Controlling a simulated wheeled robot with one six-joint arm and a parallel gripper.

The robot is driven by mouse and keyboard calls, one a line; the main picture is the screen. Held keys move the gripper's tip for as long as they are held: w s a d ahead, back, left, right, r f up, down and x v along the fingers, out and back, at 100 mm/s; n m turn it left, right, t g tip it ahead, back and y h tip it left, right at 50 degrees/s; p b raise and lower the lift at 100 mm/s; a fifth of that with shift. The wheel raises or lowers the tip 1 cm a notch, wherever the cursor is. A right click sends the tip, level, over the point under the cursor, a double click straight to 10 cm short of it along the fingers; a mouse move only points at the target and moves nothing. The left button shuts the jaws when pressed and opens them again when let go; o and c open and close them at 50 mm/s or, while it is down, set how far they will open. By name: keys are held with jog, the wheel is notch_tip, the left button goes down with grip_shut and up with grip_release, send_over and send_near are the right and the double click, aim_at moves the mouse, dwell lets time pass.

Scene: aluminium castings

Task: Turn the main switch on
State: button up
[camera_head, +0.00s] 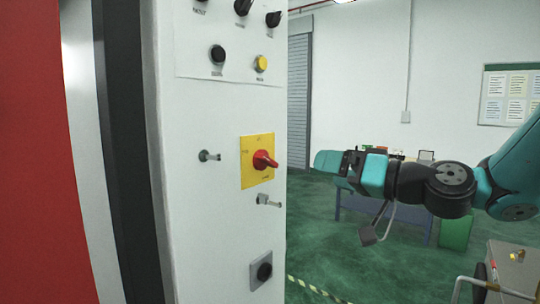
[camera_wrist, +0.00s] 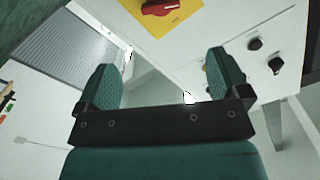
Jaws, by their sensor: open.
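The main switch (camera_head: 264,160) is a red rotary handle on a yellow square plate (camera_head: 257,175), mounted on the white cabinet panel. In the wrist view the red handle (camera_wrist: 163,6) and yellow plate (camera_wrist: 172,22) show at the top edge, partly cut off. My gripper (camera_head: 322,162) is to the right of the switch in the head view, apart from it, at about the same height. In the wrist view my gripper (camera_wrist: 160,75) has its two teal fingers spread wide with nothing between them.
The white panel (camera_head: 220,110) also carries black knobs (camera_head: 218,54), a yellow button (camera_head: 261,63), two small metal latches (camera_head: 209,156) and a lower black knob (camera_head: 264,271). A table and a green bin (camera_head: 455,232) stand behind my arm. A grey cart (camera_head: 515,265) is at lower right.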

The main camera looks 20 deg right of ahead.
aim_at(271, 161)
jog(key=p+x, duration=0.7)
jog(key=x, duration=0.7)
jog(key=shift+w+a+r, duration=0.1)
jog(key=shift+w+a, duration=0.35)
jog(key=shift+w, duration=0.1)
jog(key=c, duration=0.9)
jog(key=shift+c, duration=0.2)
